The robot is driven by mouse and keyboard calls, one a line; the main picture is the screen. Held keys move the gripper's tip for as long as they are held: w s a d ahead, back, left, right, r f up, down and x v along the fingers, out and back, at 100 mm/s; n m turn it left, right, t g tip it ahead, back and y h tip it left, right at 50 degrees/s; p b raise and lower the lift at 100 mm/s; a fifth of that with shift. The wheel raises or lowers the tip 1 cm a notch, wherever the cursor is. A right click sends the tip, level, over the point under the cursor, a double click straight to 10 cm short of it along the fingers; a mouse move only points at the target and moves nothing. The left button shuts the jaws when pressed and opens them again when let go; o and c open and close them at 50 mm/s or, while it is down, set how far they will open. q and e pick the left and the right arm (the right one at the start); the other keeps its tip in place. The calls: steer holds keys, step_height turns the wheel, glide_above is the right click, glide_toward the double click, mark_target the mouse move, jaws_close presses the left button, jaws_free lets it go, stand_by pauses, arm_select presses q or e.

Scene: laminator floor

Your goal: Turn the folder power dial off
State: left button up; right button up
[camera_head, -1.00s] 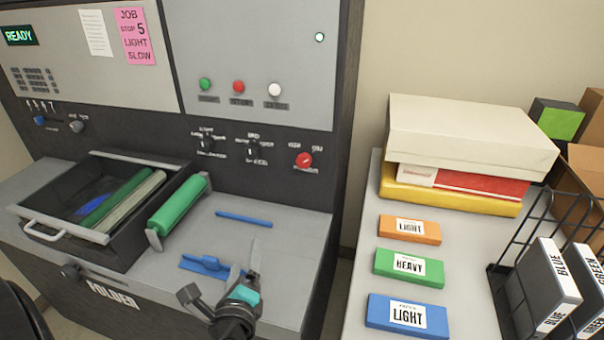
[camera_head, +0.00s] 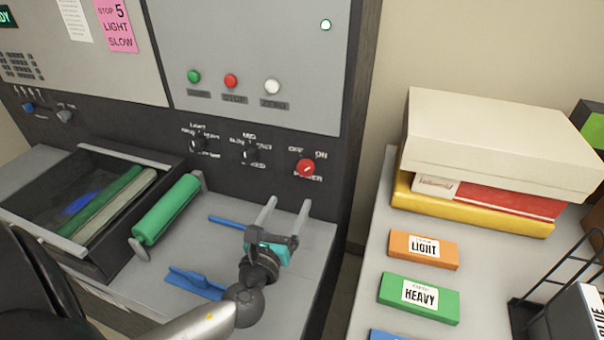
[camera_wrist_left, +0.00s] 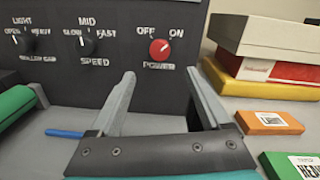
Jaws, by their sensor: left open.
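The red power dial (camera_head: 306,168) is on the dark lower panel of the folder, right of the two black dials. In the left wrist view the dial (camera_wrist_left: 159,49) sits between the OFF and ON labels, and its white mark points up and to the right, toward ON. My left gripper (camera_head: 287,205) is open and empty above the grey ledge, below and in front of the dial, not touching it. In the left wrist view its fingers (camera_wrist_left: 160,80) spread to either side below the dial. My right gripper is not in view.
Black dials for gap (camera_head: 198,143) and speed (camera_head: 250,152) are left of the power dial. A green roller (camera_head: 166,209), a blue strip (camera_head: 228,222) and a blue tool (camera_head: 196,283) are on the ledge. Boxes (camera_head: 500,140) stand on the right table.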

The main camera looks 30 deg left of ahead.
mark_target(304, 171)
arm_select(q)
steer(key=x, duration=0.9)
steer(key=shift+w, duration=0.1)
steer(key=shift+x, duration=0.8)
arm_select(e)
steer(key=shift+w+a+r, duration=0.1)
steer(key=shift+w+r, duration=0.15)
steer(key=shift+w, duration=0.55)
arm_select(q)
steer(key=shift+c, duration=0.3)
jaws_close()
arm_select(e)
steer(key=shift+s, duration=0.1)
